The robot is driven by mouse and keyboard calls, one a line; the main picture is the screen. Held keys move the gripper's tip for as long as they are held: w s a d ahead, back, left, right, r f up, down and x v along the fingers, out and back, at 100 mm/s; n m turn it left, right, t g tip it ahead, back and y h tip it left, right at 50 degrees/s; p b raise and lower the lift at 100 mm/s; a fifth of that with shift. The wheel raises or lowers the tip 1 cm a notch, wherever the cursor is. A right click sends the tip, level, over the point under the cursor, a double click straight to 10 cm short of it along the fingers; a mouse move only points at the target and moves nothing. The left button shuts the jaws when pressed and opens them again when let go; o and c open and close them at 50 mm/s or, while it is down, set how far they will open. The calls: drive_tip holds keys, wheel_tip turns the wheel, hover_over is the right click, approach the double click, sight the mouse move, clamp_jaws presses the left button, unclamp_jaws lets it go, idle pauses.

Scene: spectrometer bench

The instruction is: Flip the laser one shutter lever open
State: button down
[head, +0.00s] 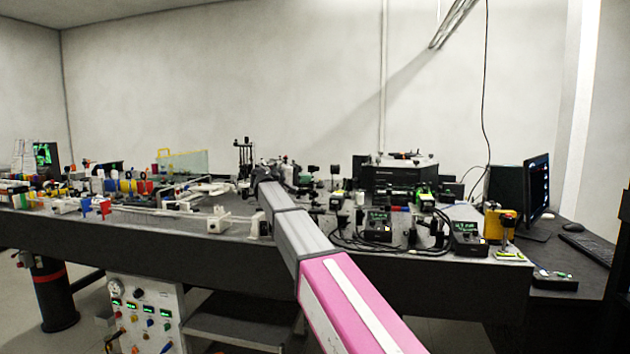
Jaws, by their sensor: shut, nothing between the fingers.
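My arm reaches from the bottom of the head view over the optical bench (400,268). My gripper (263,173) is at its far end, small and dark among the bench parts. It is shut and empty. I cannot make out the laser one shutter lever at this size, nor tell which unit is laser one. A large black box (400,179) stands at the back right of the bench, to the right of my gripper. Small black units with green displays stand in front of it, one near the middle (378,226) and one farther right (467,239).
Small optical mounts crowd the bench on both sides of my arm. Black cables loop across its right half. A yellow device (496,225) stands near the right end, by a monitor (537,190). A white control panel (146,312) is below the bench. The air above the bench is mostly free.

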drive_tip(key=x, duration=0.3)
drive_tip(key=s+x, duration=0.1)
drive_tip(key=x, duration=0.6)
drive_tip(key=shift+s+d+f, duration=0.1)
drive_tip(key=shift+s+d, duration=0.1)
drive_tip(key=shift+s, duration=0.15)
drive_tip(key=shift+s+d, duration=0.35)
drive_tip(key=shift+d, duration=0.5)
